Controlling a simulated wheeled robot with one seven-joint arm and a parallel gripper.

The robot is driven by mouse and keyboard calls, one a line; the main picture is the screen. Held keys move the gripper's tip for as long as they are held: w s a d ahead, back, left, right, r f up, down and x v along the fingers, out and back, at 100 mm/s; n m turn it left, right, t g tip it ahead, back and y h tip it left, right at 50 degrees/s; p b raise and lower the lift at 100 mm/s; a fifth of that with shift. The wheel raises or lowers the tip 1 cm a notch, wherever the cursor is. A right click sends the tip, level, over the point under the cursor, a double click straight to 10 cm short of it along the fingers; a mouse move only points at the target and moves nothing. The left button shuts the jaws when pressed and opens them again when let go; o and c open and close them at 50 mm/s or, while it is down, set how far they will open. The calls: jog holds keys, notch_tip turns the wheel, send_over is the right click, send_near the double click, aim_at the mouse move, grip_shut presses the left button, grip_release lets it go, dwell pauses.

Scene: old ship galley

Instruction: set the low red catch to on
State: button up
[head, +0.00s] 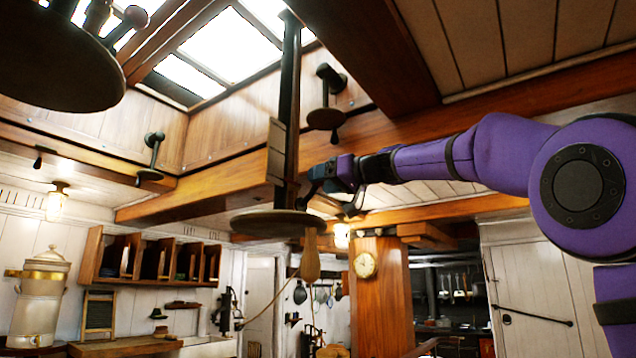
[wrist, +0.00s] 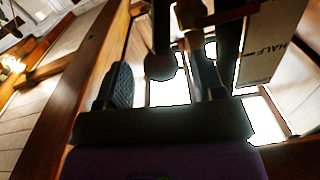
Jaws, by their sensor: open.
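My gripper (head: 310,186) is open close to the post, above a round disc (head: 262,223). In the wrist view a dark rounded knob (wrist: 160,66) appears between the spread fingers; I cannot tell whether they touch it. The catch's setting is not readable.
The dark post (head: 290,90) rises to the skylight (head: 230,50). A wooden handle (head: 310,258) hangs below the disc. Cranks (head: 326,100) are mounted on the beams nearby. A large dark disc (head: 60,60) is at upper left. A wooden pillar with a clock (head: 365,264) stands below.

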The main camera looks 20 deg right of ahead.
jog(key=shift+x, duration=0.9)
grip_shut()
